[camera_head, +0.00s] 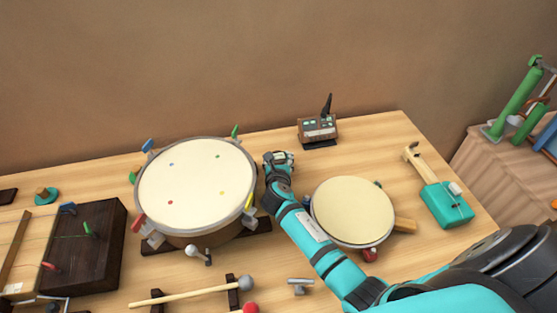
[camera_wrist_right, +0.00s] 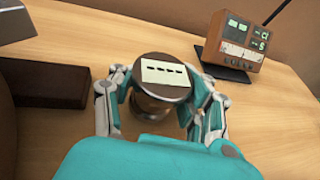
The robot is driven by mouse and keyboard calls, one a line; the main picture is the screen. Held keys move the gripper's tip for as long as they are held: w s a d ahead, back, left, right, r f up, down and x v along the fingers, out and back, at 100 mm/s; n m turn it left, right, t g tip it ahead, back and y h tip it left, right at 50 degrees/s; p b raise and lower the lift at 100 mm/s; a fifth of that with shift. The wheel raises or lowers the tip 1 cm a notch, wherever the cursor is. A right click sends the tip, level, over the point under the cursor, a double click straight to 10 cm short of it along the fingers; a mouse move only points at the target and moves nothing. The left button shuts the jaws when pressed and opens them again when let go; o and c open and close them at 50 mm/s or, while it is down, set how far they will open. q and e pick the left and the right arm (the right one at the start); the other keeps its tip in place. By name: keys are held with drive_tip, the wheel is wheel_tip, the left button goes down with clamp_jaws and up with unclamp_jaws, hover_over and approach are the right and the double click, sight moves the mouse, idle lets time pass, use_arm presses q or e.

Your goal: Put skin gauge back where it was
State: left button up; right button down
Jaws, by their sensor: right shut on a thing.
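The skin gauge (camera_wrist_right: 163,82), a brown cylinder with a pale label with dark marks on top, is between the fingers of my right gripper (camera_wrist_right: 160,105) in the right wrist view. The right gripper is shut on it. In the head view the right gripper (camera_head: 278,162) is beside the right rim of the large drum (camera_head: 196,185), and the gauge is mostly hidden by the hand. I cannot tell whether the gauge touches the table. My left gripper is not in view.
A brown device with an antenna (camera_head: 318,129) stands behind, on a dark pad. A small round drum (camera_head: 353,210) lies right of my forearm, with a teal guitar-like object (camera_head: 446,204) further right. A mallet (camera_head: 190,293) lies in front. Bare table (camera_head: 370,140) shows right of the device.

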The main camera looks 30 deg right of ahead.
drive_tip(key=c, duration=0.5)
unclamp_jaws()
drive_tip(key=shift+f, duration=0.15)
drive_tip(key=shift+c, duration=0.2)
drive_tip(key=shift+r, duration=0.3)
drive_tip(key=p+v, duration=0.1)
drive_tip(key=v, duration=0.6)
drive_tip(key=shift+s+a, duration=0.15)
drive_tip(key=shift+s, duration=0.05)
